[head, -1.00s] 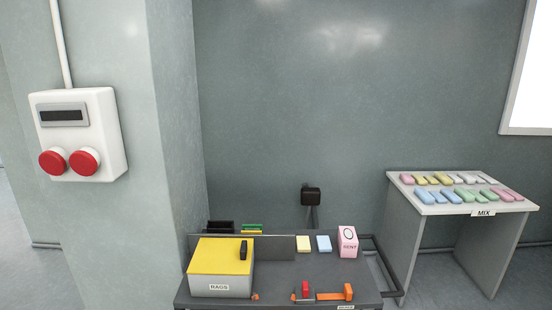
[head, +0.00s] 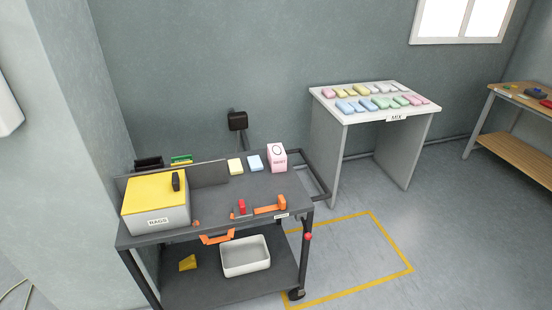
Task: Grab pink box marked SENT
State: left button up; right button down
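The pink box (head: 277,158) stands upright at the right end of the dark cart's top shelf. It has a dark ring and small dark lettering on its front; the lettering is too small to read surely now, but read as SENT in the earlier view. A light blue block (head: 254,163) and a pale yellow block (head: 235,166) lie to its left. Nothing covers the box from this side. Neither of my grippers shows in the head view.
The cart (head: 215,205) also holds a yellow-lidded RAGS box (head: 157,222) and orange tools (head: 270,207). A white bin (head: 245,256) sits on its lower shelf. A MIX table (head: 330,102) stands behind right. Yellow floor lines (head: 378,222) mark clear floor.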

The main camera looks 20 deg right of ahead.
aim_at(277, 156)
jog(key=i+j, duration=0.45)
jog(key=i+j+z, duration=0.2)
jog(key=z, duration=0.15)
jog(key=i+j+z, duration=0.15)
jog(key=j+z, duration=0.15)
jog(key=j, duration=0.2)
jog(key=i+j+z, duration=0.1)
jog(key=j+z, duration=0.25)
